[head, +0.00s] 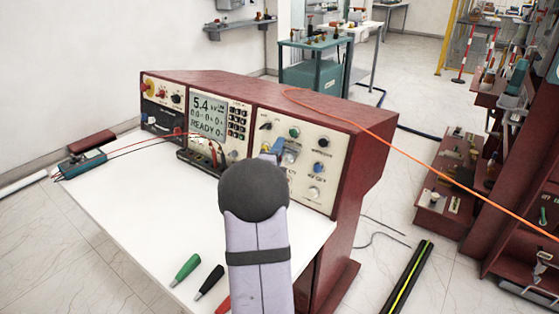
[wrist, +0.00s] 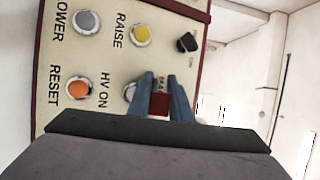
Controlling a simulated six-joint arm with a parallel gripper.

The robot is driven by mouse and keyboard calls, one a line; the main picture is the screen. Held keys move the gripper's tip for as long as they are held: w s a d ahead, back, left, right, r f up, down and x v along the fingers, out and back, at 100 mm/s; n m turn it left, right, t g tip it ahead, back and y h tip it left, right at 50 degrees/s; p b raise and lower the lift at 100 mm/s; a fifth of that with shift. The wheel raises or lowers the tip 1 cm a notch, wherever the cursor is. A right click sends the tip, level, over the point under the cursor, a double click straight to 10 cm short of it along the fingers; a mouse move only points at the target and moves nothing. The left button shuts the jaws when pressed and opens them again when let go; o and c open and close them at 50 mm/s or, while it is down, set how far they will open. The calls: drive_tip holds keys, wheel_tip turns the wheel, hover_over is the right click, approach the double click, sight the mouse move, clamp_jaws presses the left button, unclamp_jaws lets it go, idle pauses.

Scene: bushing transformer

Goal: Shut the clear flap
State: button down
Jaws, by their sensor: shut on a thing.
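My gripper (wrist: 160,92) is at the right-hand panel of the red console, its blue fingers closed around a small dark red piece (wrist: 160,103). This piece appears to be a tab of the clear flap; the clear sheet itself cannot be made out. In the head view, my gripper (head: 277,149) is in front of the right panel (head: 318,180), and my arm hides part of the console's lower front.
Other controls sit close by: an orange RESET button (wrist: 79,89), a yellow RAISE button (wrist: 141,36) and a black knob (wrist: 187,42). An orange cable (head: 400,145) crosses the console top.

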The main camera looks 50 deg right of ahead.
idle(0.3)
drive_tip(key=c, duration=1.6)
unclamp_jaws()
drive_tip(key=shift+b+v, duration=0.8)
drive_tip(key=shift+v, duration=2.9)
drive_tip(key=shift+f, duration=0.15)
drive_tip(key=shift+f+b+v, duration=0.3)
drive_tip(key=shift+b+v, duration=0.2)
drive_tip(key=shift+v, duration=0.85)
drive_tip(key=shift+f+b+v, duration=0.3)
drive_tip(key=shift+b+v, duration=0.25)
drive_tip(key=shift+v, duration=0.85)
drive_tip(key=shift+f+b+v, duration=0.3)
drive_tip(key=shift+b+v, duration=0.2)
drive_tip(key=shift+v, duration=0.85)
